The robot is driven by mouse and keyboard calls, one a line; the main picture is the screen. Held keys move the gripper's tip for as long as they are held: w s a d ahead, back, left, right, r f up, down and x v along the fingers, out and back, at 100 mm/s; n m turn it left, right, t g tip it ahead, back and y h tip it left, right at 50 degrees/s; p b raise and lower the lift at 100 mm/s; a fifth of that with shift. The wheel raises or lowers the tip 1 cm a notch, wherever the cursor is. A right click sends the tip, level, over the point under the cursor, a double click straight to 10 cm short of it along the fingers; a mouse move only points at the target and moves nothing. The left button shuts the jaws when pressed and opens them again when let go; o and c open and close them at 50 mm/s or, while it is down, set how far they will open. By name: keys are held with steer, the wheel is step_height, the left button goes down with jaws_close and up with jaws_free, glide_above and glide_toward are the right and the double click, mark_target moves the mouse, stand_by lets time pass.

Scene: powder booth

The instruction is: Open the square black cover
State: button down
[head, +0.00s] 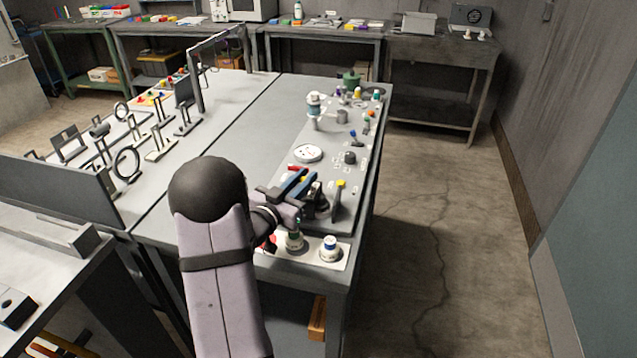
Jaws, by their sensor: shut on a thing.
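My gripper (310,196) is over the near part of the grey control panel on the bench. It is shut on a dark part that looks like the square black cover (338,200). The cover shows as a narrow dark plate, standing tilted up from the panel at the right of my fingers. My gripper and wrist hide its left side and whatever lies under it, so its hinge and exact angle cannot be told.
Two round knobs, one with a blue top (330,247), stand on a white plate in front of my gripper. A white round dial (307,153) and a black knob (350,158) are behind it. A white-and-blue upright fitting (313,108) stands farther back. The floor at right is clear.

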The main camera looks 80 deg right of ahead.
steer(key=w, duration=0.4)
steer(key=c, duration=1.7)
jaws_free()
steer(key=shift+o, duration=0.2)
steer(key=b+v, duration=0.2)
steer(key=v, duration=0.5)
steer(key=shift+a, duration=0.15)
